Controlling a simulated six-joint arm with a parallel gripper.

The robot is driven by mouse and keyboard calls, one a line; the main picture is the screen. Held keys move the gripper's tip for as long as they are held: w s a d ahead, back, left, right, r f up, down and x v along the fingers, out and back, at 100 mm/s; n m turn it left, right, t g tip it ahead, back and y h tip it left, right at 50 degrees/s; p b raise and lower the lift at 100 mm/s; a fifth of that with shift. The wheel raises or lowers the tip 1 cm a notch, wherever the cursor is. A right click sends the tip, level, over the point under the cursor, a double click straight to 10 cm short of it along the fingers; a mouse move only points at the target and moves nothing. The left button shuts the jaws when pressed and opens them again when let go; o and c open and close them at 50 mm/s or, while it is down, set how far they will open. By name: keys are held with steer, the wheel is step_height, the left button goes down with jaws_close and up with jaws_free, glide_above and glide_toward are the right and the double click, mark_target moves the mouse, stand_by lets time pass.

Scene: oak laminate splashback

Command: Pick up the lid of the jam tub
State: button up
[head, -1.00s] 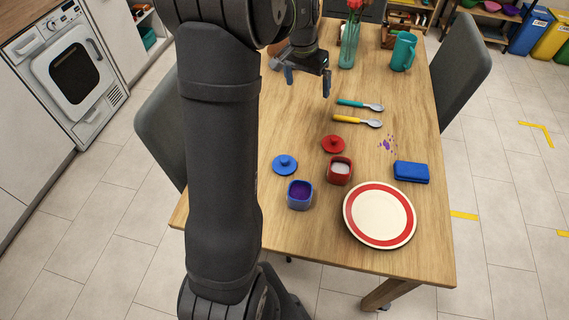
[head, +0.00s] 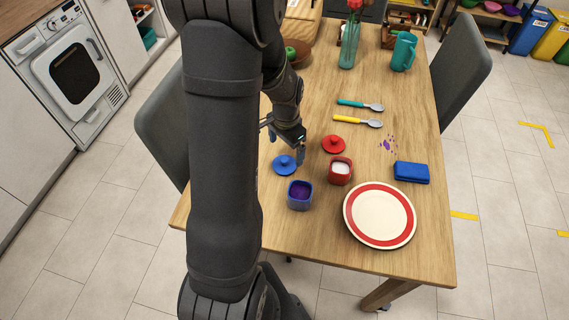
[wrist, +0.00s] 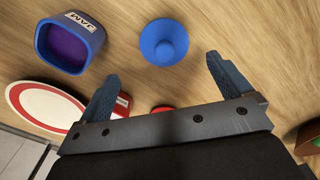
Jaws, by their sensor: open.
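The jam tub (head: 299,203) is blue, open on top, with purple jam inside; its label shows in the wrist view (wrist: 93,40). A round blue lid (head: 285,165) with a knob lies flat on the table behind the tub, apart from it. In the wrist view the blue lid (wrist: 164,42) lies just beyond the fingertips, roughly between their lines. My gripper (head: 287,147) is open and empty, low near the far side of the blue lid; it also shows in the wrist view (wrist: 160,77). I cannot tell its exact height above the table.
A red tub (head: 340,171) with white contents and a red lid (head: 333,144) stand to the right. A red-rimmed plate (head: 380,215), a blue box-like item (head: 411,172), two spoons (head: 358,121) and a purple spill (head: 387,145) lie farther right. A vase (head: 349,45) stands at the back.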

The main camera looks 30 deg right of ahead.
mark_target(284, 159)
steer(key=shift+w+a+f, duration=0.1)
steer(key=shift+w+f, duration=0.05)
steer(key=shift+f, duration=1.55)
steer(key=shift+w+f, duration=0.15)
steer(key=shift+f, duration=1.55)
steer(key=c, duration=1.1)
